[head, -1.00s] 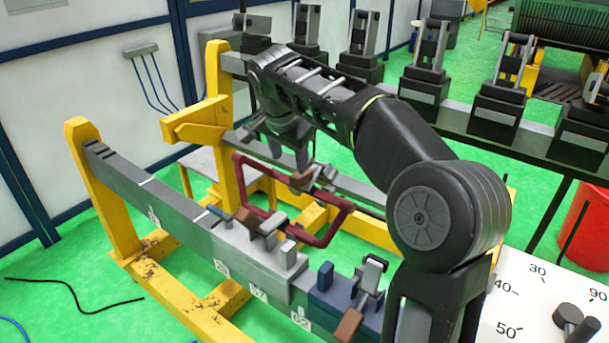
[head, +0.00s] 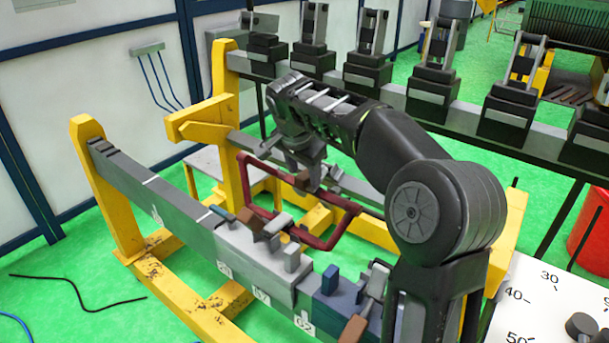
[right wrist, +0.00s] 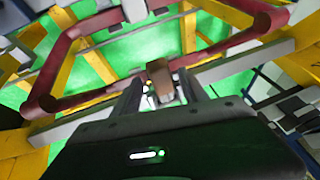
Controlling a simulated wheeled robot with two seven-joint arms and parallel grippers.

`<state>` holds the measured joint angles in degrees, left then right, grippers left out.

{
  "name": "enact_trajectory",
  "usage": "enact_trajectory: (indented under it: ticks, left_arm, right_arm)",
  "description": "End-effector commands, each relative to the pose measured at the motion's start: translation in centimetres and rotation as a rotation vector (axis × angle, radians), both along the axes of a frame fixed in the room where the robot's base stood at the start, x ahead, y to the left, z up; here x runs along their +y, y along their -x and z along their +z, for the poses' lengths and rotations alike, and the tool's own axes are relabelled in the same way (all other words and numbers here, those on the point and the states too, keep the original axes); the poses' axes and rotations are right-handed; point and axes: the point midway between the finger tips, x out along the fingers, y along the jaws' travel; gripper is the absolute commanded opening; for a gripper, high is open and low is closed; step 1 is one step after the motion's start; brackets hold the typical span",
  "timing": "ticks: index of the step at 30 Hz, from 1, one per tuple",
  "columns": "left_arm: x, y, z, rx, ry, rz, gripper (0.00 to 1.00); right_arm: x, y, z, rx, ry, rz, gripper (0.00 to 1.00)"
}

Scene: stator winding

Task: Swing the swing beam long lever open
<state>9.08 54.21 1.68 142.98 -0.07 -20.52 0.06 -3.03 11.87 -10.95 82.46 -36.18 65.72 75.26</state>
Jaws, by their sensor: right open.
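The swing beam (head: 358,186) is the grey bar at the back of the yellow frame, behind the red coil frame. A brown-tipped lever (right wrist: 160,82) stands on it; it seems to be the long lever. My right gripper (head: 308,184) is over this lever, pointing down. In the right wrist view my right gripper (right wrist: 160,92) is open, with its dark fingers on either side of the brown tip. I cannot tell whether either finger touches it. The gripper hides much of the lever in the head view. My left gripper is not in view.
The red coil frame (head: 322,243) lies close under my right gripper, between the two beams. The near grey beam (head: 160,200) carries a light block (head: 262,262) with brown levers, and a blue block (head: 330,310). Yellow posts (head: 225,85) stand at the left. Black clamps line the back rail.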

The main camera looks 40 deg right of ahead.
Motion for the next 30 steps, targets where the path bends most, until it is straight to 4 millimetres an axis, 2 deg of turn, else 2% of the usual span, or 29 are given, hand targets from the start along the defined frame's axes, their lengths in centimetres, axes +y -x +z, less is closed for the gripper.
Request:
enact_trajectory:
  ticks: [5, 14, 30]
  left_arm:
    - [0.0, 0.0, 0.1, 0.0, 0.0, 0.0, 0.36]
    - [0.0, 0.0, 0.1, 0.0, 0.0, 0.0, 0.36]
    - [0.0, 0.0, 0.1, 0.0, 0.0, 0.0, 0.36]
  right_arm:
    - [-0.5, -0.4, -1.5, 0.001, -0.001, 0.0, 0.51]
    - [-0.6, -0.5, -1.7, -0.001, 0.0, 0.0, 0.5]
    - [-0.6, -0.5, -1.6, 0.0, -0.001, 0.0, 0.06]
